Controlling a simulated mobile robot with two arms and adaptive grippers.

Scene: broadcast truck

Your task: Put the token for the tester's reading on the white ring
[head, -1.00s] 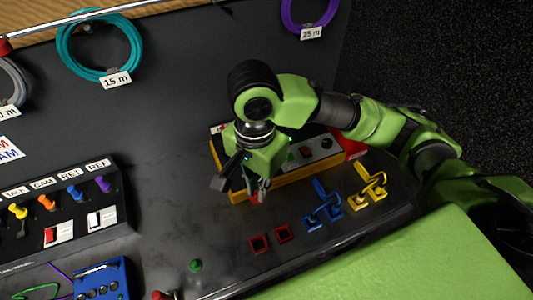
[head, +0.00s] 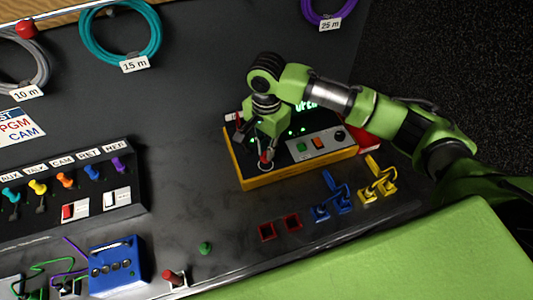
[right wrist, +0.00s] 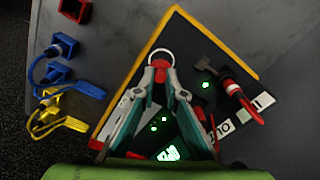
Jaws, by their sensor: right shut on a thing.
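The tester (head: 245,180) is a dark box with a yellow edge and a lit green display, partly hidden by my right arm. The reading cannot be made out fully. My right gripper (head: 266,160) points down over the tester's front left part, shut on a small red token (head: 265,157). The token also shows between the fingertips (right wrist: 160,76) in the right wrist view. The white ring (right wrist: 160,50) on the tester's top lies right at the fingertips. I cannot tell whether the token touches it. A green token (head: 205,248) stands on the bench. My left gripper is out of view.
A switch panel (head: 70,190) and a blue box (head: 117,265) are at left.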

